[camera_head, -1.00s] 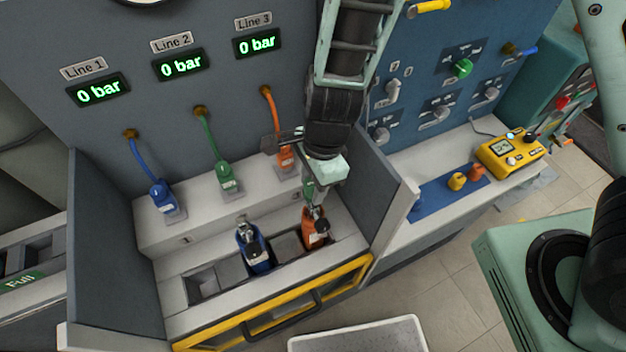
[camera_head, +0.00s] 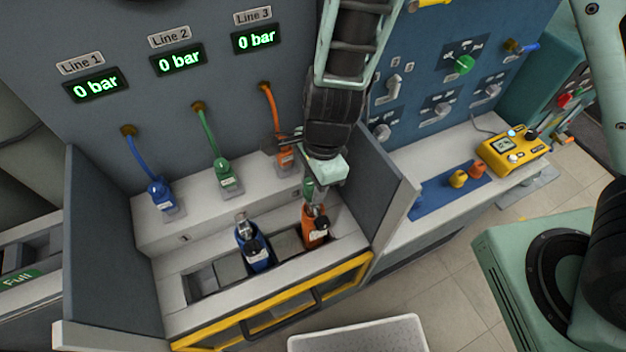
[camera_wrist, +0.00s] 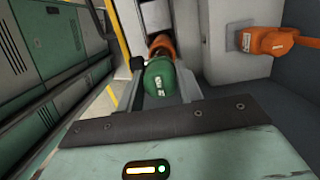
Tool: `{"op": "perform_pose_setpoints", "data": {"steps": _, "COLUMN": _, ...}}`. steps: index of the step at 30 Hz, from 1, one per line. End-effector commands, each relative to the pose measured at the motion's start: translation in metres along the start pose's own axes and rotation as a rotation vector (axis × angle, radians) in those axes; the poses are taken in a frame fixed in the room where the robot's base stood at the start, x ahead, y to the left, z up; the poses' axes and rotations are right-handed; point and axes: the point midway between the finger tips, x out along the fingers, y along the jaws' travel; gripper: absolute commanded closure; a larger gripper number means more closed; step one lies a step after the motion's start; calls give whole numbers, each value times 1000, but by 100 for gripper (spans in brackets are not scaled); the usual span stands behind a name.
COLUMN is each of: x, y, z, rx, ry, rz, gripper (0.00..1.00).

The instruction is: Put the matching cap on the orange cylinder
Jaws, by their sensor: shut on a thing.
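An orange cylinder (camera_head: 313,232) stands upright in the right slot of the bench rack; in the wrist view it shows just beyond the fingers (camera_wrist: 160,43). My gripper (camera_head: 313,192) is directly above it, shut on a green cap (camera_wrist: 161,77). The green cap also shows at the fingers in the head view (camera_head: 308,187). In the wrist view the green cap lines up with the orange cylinder and covers part of it; I cannot tell whether they touch. An orange cap (camera_head: 477,170) sits on the blue mat (camera_head: 430,203) at right.
A blue cylinder (camera_head: 256,255) stands left of the orange one. Grey side panels (camera_head: 385,200) bound the rack. Orange (camera_head: 286,157), green and blue hose connectors sit behind.

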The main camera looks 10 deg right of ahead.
Motion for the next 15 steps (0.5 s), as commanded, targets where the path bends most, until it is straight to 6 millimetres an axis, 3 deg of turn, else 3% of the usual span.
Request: {"op": "perform_pose_setpoints", "data": {"steps": 15, "x": 9, "y": 0, "z": -1, "rx": 0, "ry": 0, "rz": 0, "gripper": 86}}
